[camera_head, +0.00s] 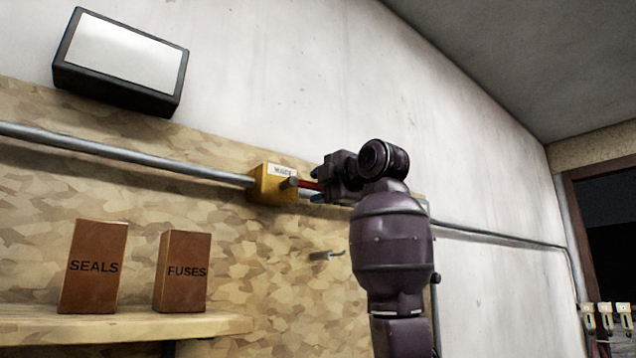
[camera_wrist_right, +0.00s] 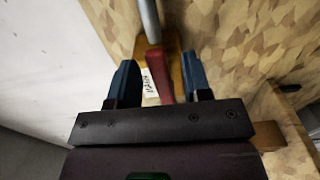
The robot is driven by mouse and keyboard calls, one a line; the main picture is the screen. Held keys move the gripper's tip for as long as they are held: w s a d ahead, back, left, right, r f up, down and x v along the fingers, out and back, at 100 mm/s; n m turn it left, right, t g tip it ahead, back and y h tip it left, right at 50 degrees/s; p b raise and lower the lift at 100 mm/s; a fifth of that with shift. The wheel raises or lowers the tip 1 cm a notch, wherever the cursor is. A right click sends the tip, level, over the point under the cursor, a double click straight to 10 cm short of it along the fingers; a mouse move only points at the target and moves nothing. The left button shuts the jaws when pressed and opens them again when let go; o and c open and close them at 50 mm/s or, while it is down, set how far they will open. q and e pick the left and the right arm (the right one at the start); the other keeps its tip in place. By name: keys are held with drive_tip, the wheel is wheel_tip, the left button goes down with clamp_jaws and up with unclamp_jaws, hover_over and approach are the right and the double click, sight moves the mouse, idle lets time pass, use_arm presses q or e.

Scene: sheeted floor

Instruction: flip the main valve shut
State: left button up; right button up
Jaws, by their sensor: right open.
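The main valve is a yellow box (camera_head: 268,186) with a white label, set on a grey pipe on the wall panel. Its red lever (camera_head: 307,184) sticks out to the right, toward my right gripper (camera_head: 317,186). In the right wrist view, the red lever (camera_wrist_right: 158,74) lies between the two blue fingertips of the right gripper (camera_wrist_right: 160,78). The jaws are open, with a gap on each side of the lever. The yellow body (camera_wrist_right: 176,62) shows behind it. My purple right arm hides the pipe just right of the valve. My left gripper is not in view.
A wooden shelf (camera_head: 130,327) at lower left holds a SEALS box (camera_head: 93,267) and a FUSES box (camera_head: 182,272). A dark lamp-like box (camera_head: 120,62) is on the wall above. A small hook (camera_head: 325,256) sits below the valve. A dark doorway (camera_head: 608,235) is at right.

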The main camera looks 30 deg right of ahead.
drive_tip(key=shift+w, duration=0.45)
clamp_jaws()
